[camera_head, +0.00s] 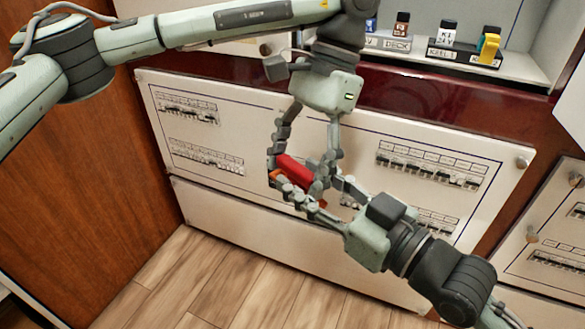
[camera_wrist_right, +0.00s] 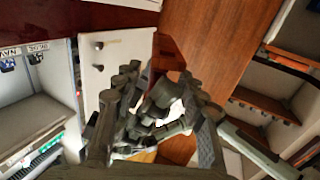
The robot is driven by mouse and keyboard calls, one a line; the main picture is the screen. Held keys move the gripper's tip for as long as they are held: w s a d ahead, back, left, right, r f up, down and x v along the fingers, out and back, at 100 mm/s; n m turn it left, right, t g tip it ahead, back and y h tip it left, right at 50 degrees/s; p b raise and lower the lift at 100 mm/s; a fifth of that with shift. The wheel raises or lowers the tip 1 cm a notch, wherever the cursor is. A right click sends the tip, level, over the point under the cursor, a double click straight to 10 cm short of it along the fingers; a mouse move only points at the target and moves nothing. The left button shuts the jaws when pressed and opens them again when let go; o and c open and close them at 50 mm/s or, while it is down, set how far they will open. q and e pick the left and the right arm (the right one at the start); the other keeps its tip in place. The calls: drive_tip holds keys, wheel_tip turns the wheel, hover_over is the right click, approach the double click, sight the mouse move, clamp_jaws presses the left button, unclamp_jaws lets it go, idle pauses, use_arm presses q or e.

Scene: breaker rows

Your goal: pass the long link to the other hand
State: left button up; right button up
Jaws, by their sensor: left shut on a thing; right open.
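The long link (camera_head: 294,170), a red bar with an orange part at its lower left, is in the air before the breaker panel in the head view. My left gripper (camera_head: 301,163) reaches down from above and is shut on it. My right gripper (camera_head: 311,184) comes from the lower right, open, with its fingers close around the link and the left fingertips. Whether they touch the link I cannot tell. In the right wrist view the right fingers (camera_wrist_right: 160,98) stand apart with dark finger parts between them; I cannot make out the link there.
A white panel (camera_head: 255,172) with several breaker rows is right behind the grippers. Above it a shelf holds small labelled holders with coloured pieces (camera_head: 487,46). A wooden side wall (camera_head: 90,190) stands at the left. The wooden floor (camera_head: 235,285) below is clear.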

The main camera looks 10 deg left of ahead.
sight(277, 161)
drive_tip(key=shift+x, duration=1.8)
drive_tip(key=shift+c, duration=0.4)
clamp_jaws()
use_arm(q)
drive_tip(key=o, duration=1.4)
